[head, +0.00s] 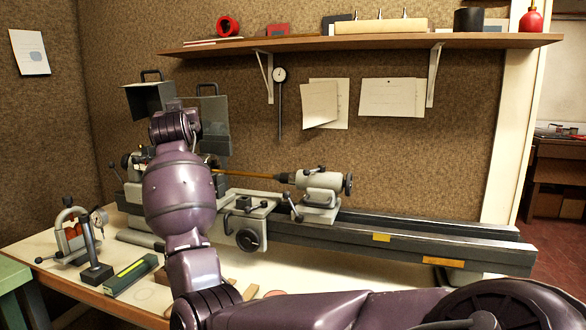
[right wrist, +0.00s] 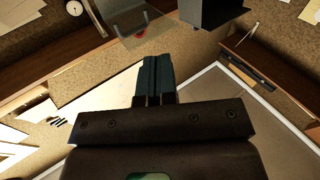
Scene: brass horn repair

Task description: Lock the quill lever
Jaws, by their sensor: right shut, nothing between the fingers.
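The tailstock (head: 320,185) stands on the lathe bed in the head view, with a handwheel (head: 348,184) at its right end. A small dark-knobbed lever (head: 315,170) is on its top, and a longer ball-ended lever (head: 294,207) is at its lower left. I cannot tell which is the quill lever, or whether either is locked. My right arm reaches across to the headstock side, well left of the tailstock. My right gripper (right wrist: 153,80) is shut and empty in the right wrist view, pointing towards a clear guard pane (right wrist: 135,25). Neither lever shows there. My left gripper is not in view.
A slender brass-coloured rod (head: 255,174) runs from the tailstock towards the headstock, partly hidden by my arm. A hinged guard (head: 215,122) stands up behind my wrist. The carriage (head: 245,208) lies between arm and tailstock. The bed (head: 430,245) right of the tailstock is clear.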

